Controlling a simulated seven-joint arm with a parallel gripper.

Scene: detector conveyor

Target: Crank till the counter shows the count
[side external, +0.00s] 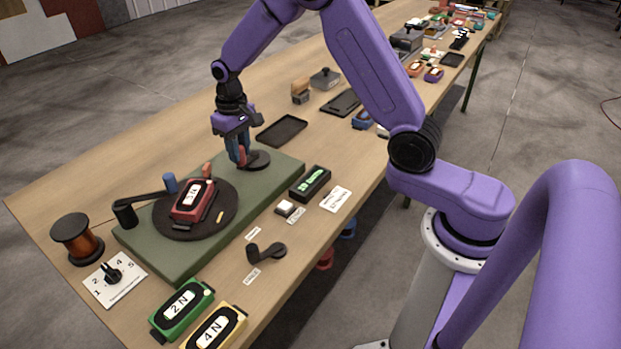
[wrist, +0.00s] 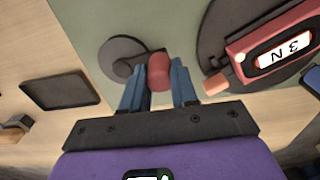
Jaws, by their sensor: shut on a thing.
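My gripper (side external: 240,160) is shut on the red knob of a dark crank (side external: 258,159) at the far end of the green board. In the wrist view my gripper (wrist: 157,68) has its blue fingers on both sides of the red knob (wrist: 158,74), beside the dark crank disc (wrist: 117,53). A black box with a green lit display (side external: 311,180) stands at the board's right edge; its digits are too small to read surely. A red box marked 3 N (side external: 194,199) sits on a dark turntable (side external: 226,187); it also shows in the wrist view (wrist: 240,50).
The green board (side external: 160,258) also carries a black arm with a blue post (side external: 170,183). A copper spool (side external: 77,238), dial card (side external: 132,285), green 2 N box (side external: 182,308), yellow 4 N box (side external: 215,328) and black lever (side external: 266,253) lie around. An empty black tray (side external: 282,131) lies beyond.

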